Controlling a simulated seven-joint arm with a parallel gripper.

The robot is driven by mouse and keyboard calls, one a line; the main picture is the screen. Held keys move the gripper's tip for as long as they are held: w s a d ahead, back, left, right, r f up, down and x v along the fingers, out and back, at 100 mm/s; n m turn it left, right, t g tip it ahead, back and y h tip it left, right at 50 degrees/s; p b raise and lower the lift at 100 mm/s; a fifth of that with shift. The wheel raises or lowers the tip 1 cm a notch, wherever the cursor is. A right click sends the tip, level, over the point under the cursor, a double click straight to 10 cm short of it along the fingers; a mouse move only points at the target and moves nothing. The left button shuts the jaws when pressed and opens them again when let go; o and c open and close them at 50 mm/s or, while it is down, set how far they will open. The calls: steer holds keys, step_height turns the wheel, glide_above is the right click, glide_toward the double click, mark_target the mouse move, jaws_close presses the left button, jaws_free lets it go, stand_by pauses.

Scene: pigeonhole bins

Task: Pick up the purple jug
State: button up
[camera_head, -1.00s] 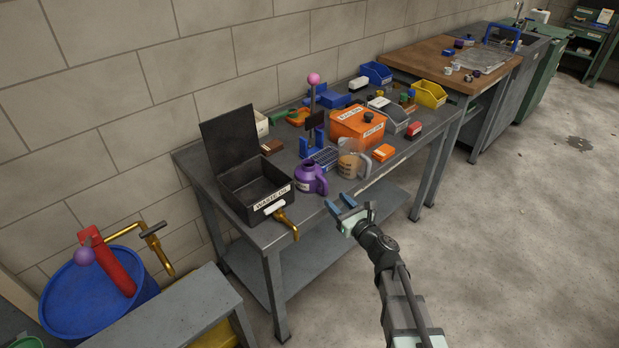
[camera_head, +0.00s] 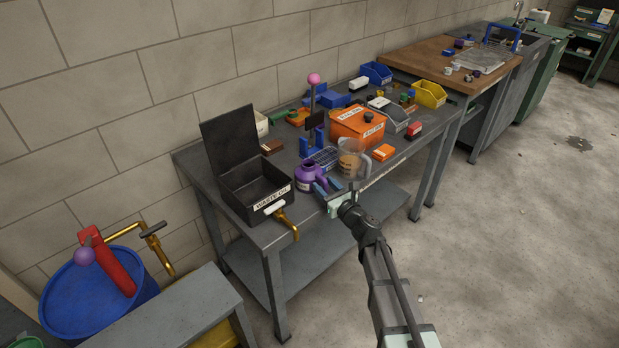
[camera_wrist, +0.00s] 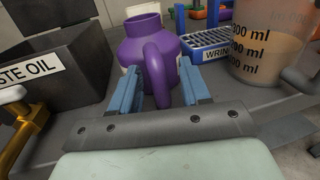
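The purple jug (camera_head: 308,172) stands upright on the grey workbench (camera_head: 240,230), between the open waste oil box and the clear measuring jug. My gripper (camera_head: 328,187) is at the bench's front edge, at the near side of the purple jug. In the wrist view, the purple jug (camera_wrist: 148,40) has its handle toward me. The blue fingers of my gripper (camera_wrist: 162,90) are open, one on each side of the handle, with gaps visible between them and it. Whether either finger touches the jug's body cannot be told.
The black waste oil box (camera_head: 250,190) with a brass tap (camera_head: 288,220) stands to the left. The measuring jug (camera_head: 350,160) with tan liquid stands close on the right. A blue grated tray (camera_wrist: 210,42) lies behind. An orange box (camera_head: 358,125) stands farther back.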

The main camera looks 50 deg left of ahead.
jaws_close()
steer(key=shift+r, duration=0.1)
stand_by(0.5)
